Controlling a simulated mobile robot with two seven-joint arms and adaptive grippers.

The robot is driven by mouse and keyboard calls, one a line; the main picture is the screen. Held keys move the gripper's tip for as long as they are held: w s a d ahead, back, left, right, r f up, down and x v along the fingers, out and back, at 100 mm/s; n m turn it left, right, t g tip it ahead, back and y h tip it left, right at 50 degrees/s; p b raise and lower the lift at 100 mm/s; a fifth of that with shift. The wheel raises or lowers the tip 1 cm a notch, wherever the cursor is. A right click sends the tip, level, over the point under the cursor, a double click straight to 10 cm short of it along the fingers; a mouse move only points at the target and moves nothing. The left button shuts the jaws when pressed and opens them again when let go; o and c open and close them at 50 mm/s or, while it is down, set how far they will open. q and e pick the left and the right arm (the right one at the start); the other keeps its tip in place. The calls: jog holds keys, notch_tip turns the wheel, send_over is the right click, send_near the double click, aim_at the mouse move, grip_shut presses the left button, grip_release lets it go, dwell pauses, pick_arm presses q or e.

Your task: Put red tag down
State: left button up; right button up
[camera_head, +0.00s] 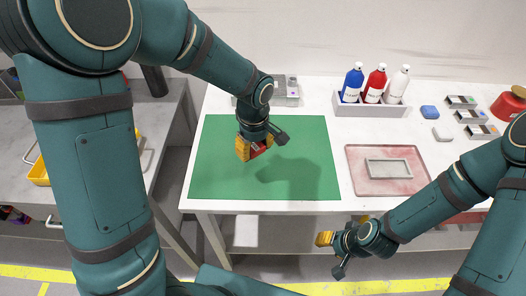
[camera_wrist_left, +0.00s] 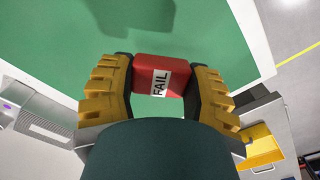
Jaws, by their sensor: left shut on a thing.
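The red tag (camera_wrist_left: 162,72) carries a white label reading FAIL. It is gripped between the yellow fingers of my left gripper (camera_wrist_left: 166,88) in the left wrist view. In the head view my left gripper (camera_head: 254,148) is over the green mat (camera_head: 310,180), and a bit of the red tag (camera_head: 259,150) shows between its fingers. A shadow lies on the mat to the lower right, so the tag looks held above it. My right gripper (camera_head: 325,239) is in front of the table's front edge, and its finger opening cannot be made out.
A white rack (camera_head: 370,110) holds blue, red and white bottles at the back. A reddish tray (camera_head: 387,184) with a grey frame is right of the mat. A metal fixture (camera_head: 285,96) stands behind the mat.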

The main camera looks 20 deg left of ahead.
aim_at(265, 168)
pick_arm(q)
jog(key=n, duration=0.2)
jog(key=d+n, duration=0.1)
jog(key=n, duration=0.1)
jog(key=w+r+n, duration=0.1)
jog(key=n, duration=0.1)
jog(key=shift+d+r, duration=0.1)
jog(key=shift+d, duration=0.15)
jog(key=n, duration=0.3)
jog(key=shift+w+d+r+n, duration=0.2)
jog(key=shift+d+r+n, duration=0.1)
jog(key=shift+f+b, duration=0.1)
jog(key=shift+b, duration=0.2)
jog(key=shift+n, duration=0.3)
notch_tip(265, 168, down, 10)
jog(key=shift+r+b, duration=0.1)
jog(key=shift+b, duration=1.05)
jog(key=o, duration=1)
